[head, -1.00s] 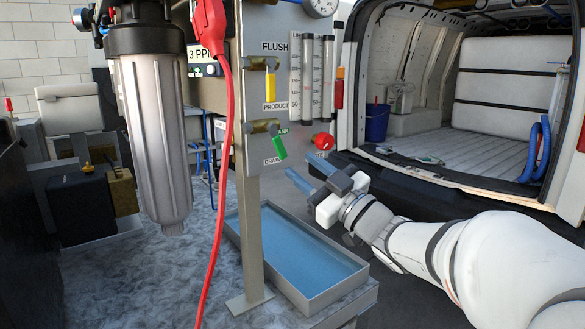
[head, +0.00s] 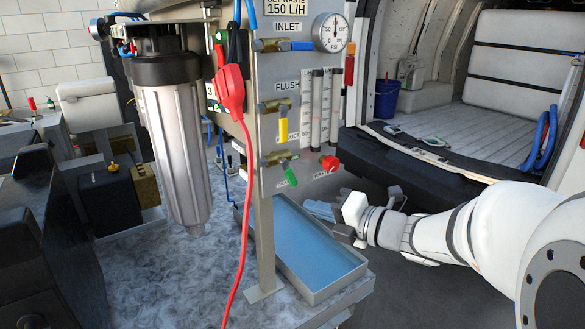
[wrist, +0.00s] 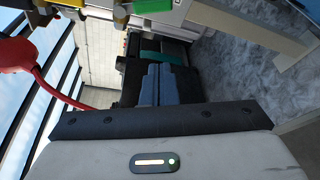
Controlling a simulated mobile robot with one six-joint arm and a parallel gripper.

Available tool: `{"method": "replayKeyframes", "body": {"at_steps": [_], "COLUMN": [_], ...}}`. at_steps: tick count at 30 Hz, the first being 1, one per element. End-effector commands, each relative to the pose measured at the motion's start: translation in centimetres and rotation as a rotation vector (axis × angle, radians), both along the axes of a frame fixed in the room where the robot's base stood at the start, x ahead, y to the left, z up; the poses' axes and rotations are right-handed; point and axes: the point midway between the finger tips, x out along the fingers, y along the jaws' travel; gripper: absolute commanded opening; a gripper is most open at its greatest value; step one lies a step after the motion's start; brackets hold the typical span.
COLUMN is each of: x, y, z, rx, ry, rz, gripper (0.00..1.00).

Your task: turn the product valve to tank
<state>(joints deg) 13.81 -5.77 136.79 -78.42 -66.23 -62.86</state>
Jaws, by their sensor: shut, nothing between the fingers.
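The product valve is the brass valve (head: 279,158) with a green handle (head: 290,176), the lowest of the lever valves on the panel. Its handle slants down and to the right. The small lettering around it is hard to read now. My gripper (head: 319,209) is below and right of the handle in the head view, fingers pointing left, over the tray area. Its blue fingers are together and empty, apart from the handle. In the wrist view the shut fingers (wrist: 158,85) are at the middle, and the green handle (wrist: 153,6) is cut off at the top edge.
Above are a yellow-handled valve (head: 283,128) and a blue-handled inlet valve (head: 292,45). A red knob (head: 330,163) sits right of the green handle. A red plug (head: 231,88) trails a red cable left of the panel. A water-filled tray (head: 322,292) lies below.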

Motion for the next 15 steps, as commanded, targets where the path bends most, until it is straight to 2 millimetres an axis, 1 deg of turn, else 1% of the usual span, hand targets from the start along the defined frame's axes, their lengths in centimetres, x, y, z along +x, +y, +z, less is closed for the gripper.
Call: {"method": "replayKeyframes", "body": {"at_steps": [5, 8, 15], "x": [0.6, 1.5, 4.5], "y": [1.3, 2.7, 6.5], "z": [-0.2, -0.4, -0.9], "rx": [-0.016, -0.014, -0.013], "ry": [-0.010, -0.006, -0.007], "rz": [0.015, 0.017, 0.019], "gripper": [0.00, 0.00, 0.00]}}
